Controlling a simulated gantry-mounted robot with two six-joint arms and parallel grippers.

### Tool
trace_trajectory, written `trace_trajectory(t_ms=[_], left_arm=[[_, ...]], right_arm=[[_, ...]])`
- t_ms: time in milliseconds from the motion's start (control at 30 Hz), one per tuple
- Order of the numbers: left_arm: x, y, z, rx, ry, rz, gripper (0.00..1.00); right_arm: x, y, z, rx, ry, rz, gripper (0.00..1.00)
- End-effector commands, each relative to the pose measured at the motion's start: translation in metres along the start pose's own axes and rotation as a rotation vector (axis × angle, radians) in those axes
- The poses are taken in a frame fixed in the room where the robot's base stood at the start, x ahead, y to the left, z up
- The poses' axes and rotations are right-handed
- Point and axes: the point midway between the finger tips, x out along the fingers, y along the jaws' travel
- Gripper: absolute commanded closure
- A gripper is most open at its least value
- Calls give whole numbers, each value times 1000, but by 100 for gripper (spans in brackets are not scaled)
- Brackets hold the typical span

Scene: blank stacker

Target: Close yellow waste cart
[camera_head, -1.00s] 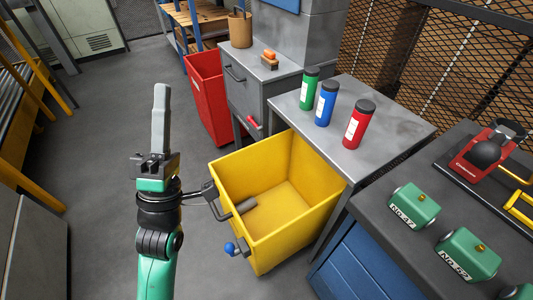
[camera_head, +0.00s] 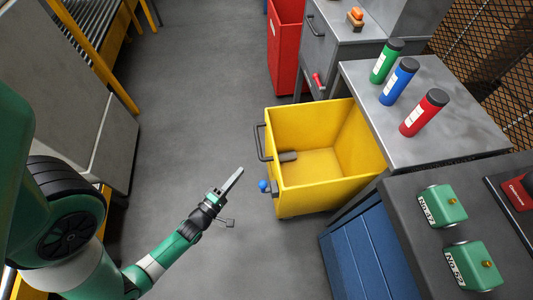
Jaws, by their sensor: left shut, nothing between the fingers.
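The yellow waste cart (camera_head: 313,197) is an open-topped bin pulled out from under the grey bench, its inside showing. My left gripper (camera_head: 236,174) is shut and empty, pointing up and right, left of the blue knob and apart from the cart. My right gripper is not in view.
A grey bench (camera_head: 447,120) with green, blue and red bottles stands right of the cart. A blue cabinet (camera_head: 362,262) is at front right, with green boxes above. A red bin (camera_head: 285,45) stands behind. The grey floor (camera_head: 185,100) to the left is clear.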

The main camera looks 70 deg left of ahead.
Motion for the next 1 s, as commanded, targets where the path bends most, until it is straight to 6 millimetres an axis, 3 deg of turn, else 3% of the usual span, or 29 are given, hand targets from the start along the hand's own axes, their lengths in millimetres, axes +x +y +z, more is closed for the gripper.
trace_trajectory(t_ms=[433,800,1000], left_arm=[[93,-3,1,0,-2,7,100],[114,3,26,-2,-7,2,100],[119,1,29,0,-2,1,100]], right_arm=[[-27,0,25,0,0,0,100],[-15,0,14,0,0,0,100],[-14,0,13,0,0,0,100]])
